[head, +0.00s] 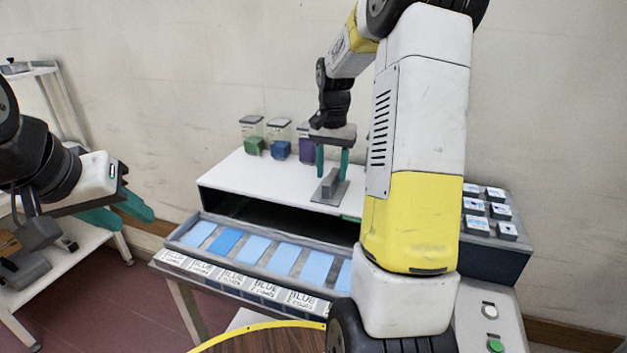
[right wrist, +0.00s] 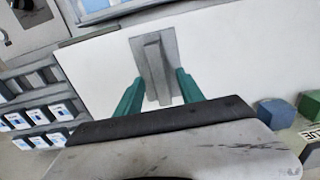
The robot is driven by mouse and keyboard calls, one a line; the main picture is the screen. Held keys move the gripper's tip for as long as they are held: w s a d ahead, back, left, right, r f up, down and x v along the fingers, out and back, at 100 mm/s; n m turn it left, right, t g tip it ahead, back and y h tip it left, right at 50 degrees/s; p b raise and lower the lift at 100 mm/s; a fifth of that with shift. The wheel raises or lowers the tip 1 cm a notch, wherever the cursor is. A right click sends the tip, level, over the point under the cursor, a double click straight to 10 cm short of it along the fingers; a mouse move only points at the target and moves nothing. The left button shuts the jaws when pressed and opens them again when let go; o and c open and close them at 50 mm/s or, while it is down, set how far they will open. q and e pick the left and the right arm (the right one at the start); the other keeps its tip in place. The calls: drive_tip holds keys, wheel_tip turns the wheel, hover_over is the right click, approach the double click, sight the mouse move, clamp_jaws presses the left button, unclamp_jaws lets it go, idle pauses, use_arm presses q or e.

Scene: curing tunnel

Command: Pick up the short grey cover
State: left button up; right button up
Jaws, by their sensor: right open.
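The short grey cover (head: 330,188) is a flat grey plate with a raised grey bar, lying on the white top of the tunnel (head: 265,181). In the right wrist view the cover (right wrist: 154,62) lies ahead of and between the fingers. My right gripper (head: 332,168) is open, its teal fingers pointing down at the cover, one on each side of the bar. I cannot tell whether they touch it. In the right wrist view the open right gripper (right wrist: 158,92) holds nothing. My left gripper (head: 128,216) is at the far left, away from the tunnel, with teal fingers apart and empty.
A tray of blue panels (head: 176,243) sticks out at the tunnel's front. A dark box with several labelled blocks (head: 493,247) is at right. A white shelf (head: 65,268) is at left.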

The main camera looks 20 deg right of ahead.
drive_tip(key=shift+f, duration=1.35)
clamp_jaws()
drive_tip(key=shift+r, duration=0.1)
